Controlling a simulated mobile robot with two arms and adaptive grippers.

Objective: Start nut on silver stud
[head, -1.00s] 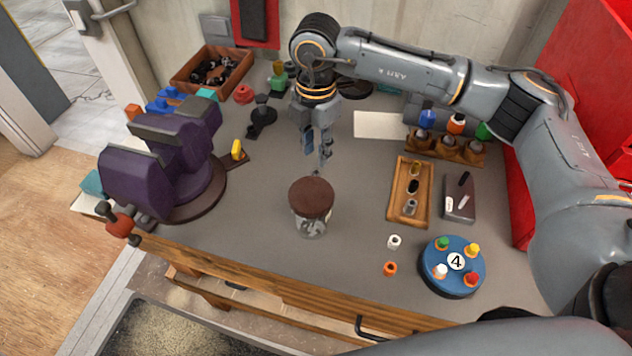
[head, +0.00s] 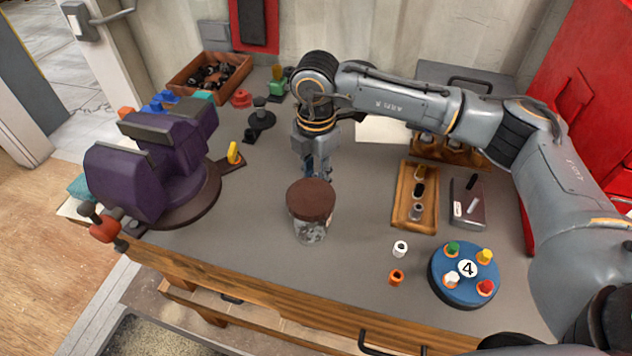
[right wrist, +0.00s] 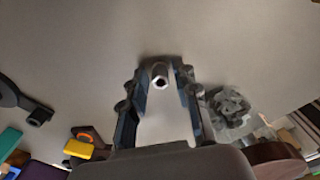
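In the right wrist view a small silver nut (right wrist: 160,76) with a dark hole stands between the fingertips of my right gripper (right wrist: 162,72). The fingers look apart, one on each side of it; a firm grip does not show. In the head view my right gripper (head: 317,168) points down just behind the brown-lidded jar (head: 311,203), which hides its tips and the nut. A wooden tray (head: 399,222) to the right holds a gold, a black and a silver stud (head: 415,212), the silver one nearest. My left gripper is out of view.
A blue disc (head: 437,292) with coloured pieces stands at the front right. A white piece (head: 400,248) and an orange piece (head: 397,276) lie beside it. A grey block (head: 468,212) is right of the tray. A purple vise (head: 140,165) fills the left.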

